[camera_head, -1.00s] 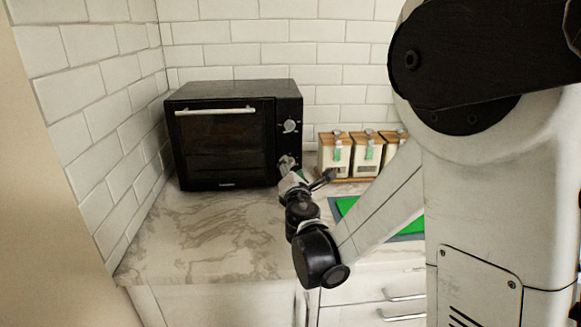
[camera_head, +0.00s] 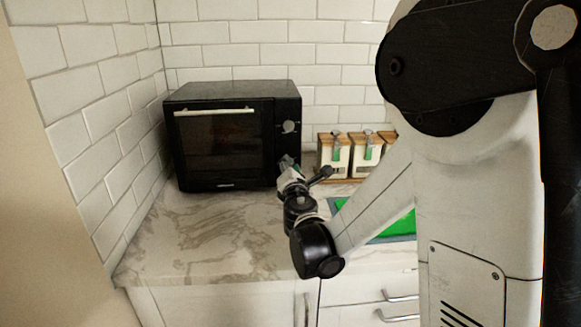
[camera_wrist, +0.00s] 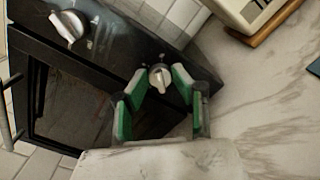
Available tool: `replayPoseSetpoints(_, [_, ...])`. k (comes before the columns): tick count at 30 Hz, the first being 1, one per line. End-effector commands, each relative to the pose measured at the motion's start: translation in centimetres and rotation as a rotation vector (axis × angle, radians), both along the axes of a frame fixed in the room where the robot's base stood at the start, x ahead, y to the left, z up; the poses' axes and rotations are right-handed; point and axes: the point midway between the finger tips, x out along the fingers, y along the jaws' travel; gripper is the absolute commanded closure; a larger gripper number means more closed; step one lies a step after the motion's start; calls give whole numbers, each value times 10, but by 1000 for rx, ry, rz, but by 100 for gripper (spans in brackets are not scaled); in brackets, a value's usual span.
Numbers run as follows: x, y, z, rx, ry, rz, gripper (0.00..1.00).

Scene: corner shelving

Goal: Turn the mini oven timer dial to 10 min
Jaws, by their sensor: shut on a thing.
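The black mini oven (camera_head: 222,98) stands on the counter in the left corner, its door shut. Its control strip is on the right of its front, with an upper silver dial (camera_head: 289,127). In the wrist view that upper dial (camera_wrist: 68,27) is clear of my gripper. The lower dial (camera_wrist: 160,77) lies between the green-padded fingertips of my gripper (camera_wrist: 160,84), which is shut on it. In the head view my gripper (camera_head: 287,165) covers the lower dial. The dial markings are too small to read. The oven window (camera_head: 215,145) has a faint reddish tint.
Several white canisters with wooden lids (camera_head: 333,153) stand right of the oven. A green board (camera_head: 400,224) lies on the counter beside my arm. The marble counter (camera_head: 215,240) in front of the oven is clear. A tiled wall (camera_head: 95,150) closes off the left.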

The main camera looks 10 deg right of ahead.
Motion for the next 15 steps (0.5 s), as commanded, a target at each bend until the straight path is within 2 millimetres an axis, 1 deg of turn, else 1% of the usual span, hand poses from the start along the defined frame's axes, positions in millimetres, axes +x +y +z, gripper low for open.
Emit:
replayPoseSetpoints(9, [0, 0, -2, 195, -31, -1, 100])
replayPoseSetpoints(15, [0, 0, -1, 234, -37, -1, 100])
